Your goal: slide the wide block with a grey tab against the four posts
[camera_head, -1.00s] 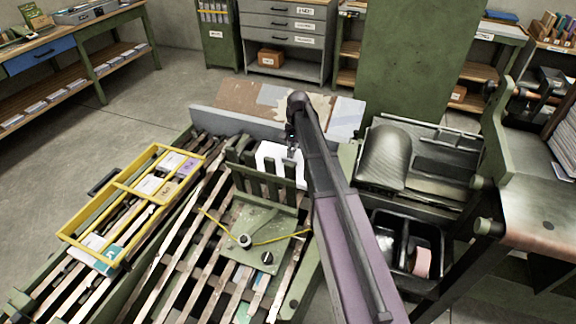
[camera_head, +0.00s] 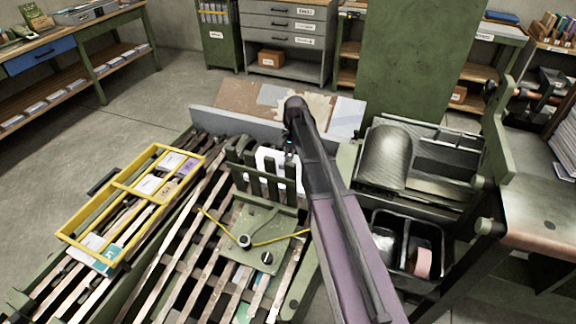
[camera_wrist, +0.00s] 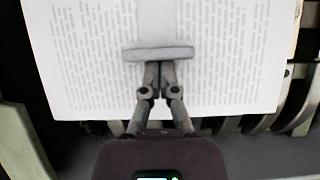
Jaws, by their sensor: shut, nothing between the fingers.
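The wide block (camera_head: 265,157) is white and stands behind the green upright posts (camera_head: 271,186) in the head view, partly hidden by them and my arm. Its white face, covered with short grey dashes, fills much of the wrist view (camera_wrist: 225,60). The grey tab (camera_wrist: 158,53) is a short bar across that face. My gripper (camera_wrist: 160,68) is shut and empty, with its fingertips at the tab's near edge, seemingly touching it. In the head view my gripper (camera_head: 290,150) is small, over the block. I cannot tell whether the block touches the posts.
A green plate (camera_head: 250,238) with knobs and a yellow cord lies in front of the posts, on a slatted rack. A yellow tray (camera_head: 75,225) with small blocks is at left. A ribbed drum (camera_head: 388,157) and a black bin (camera_head: 405,250) are at right.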

